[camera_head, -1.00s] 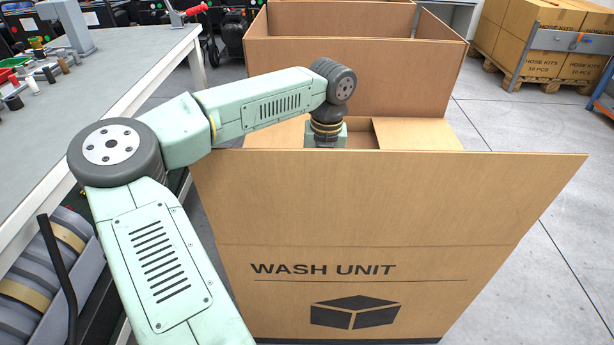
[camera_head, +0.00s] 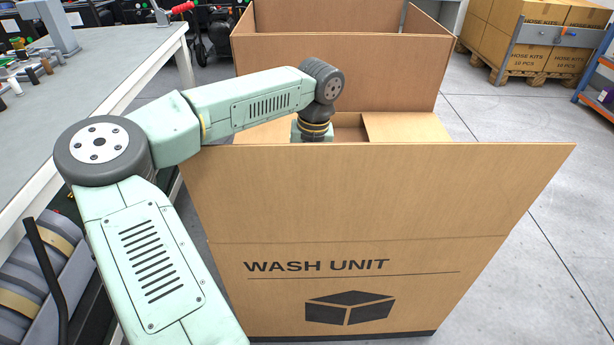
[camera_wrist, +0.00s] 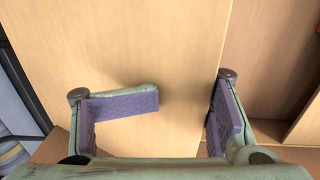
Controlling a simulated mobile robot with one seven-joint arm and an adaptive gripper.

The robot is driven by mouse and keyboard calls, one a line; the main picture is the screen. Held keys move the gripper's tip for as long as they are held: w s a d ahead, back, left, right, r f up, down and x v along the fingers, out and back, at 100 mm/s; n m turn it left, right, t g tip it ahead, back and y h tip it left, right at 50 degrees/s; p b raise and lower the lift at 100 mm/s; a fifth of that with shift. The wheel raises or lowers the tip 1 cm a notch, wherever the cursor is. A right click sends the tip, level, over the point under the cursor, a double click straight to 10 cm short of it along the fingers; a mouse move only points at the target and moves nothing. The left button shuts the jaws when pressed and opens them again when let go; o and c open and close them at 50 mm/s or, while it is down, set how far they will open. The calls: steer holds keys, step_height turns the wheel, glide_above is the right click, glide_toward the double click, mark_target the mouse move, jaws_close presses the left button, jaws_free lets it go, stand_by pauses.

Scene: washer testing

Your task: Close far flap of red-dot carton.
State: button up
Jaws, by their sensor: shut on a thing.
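A cardboard carton marked WASH UNIT (camera_head: 340,285) stands in front of me in the head view. Its near flap (camera_head: 370,190) stands up and leans toward me. Behind it, a right inner flap (camera_head: 408,127) lies roughly level, with a dark gap beside it. A tall cardboard panel (camera_head: 345,75) rises further back; I cannot tell whether it is the far flap or another carton's. No red dot shows. My gripper (camera_wrist: 185,115) has its purple-padded fingers apart across a cardboard flap (camera_wrist: 120,45) in the wrist view; the near flap hides its fingertips in the head view.
A grey workbench (camera_head: 110,75) with small parts is on the left. Grey rolls (camera_head: 40,270) lie below it. Stacked HOSE KITS boxes (camera_head: 535,45) stand on a pallet at the back right. The floor (camera_head: 520,120) on the right is clear.

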steer(key=r, duration=0.4)
steer(key=d+r, duration=0.1)
steer(key=r, duration=0.7)
steer(key=shift+d, duration=0.2)
steer(key=shift+a, duration=0.1)
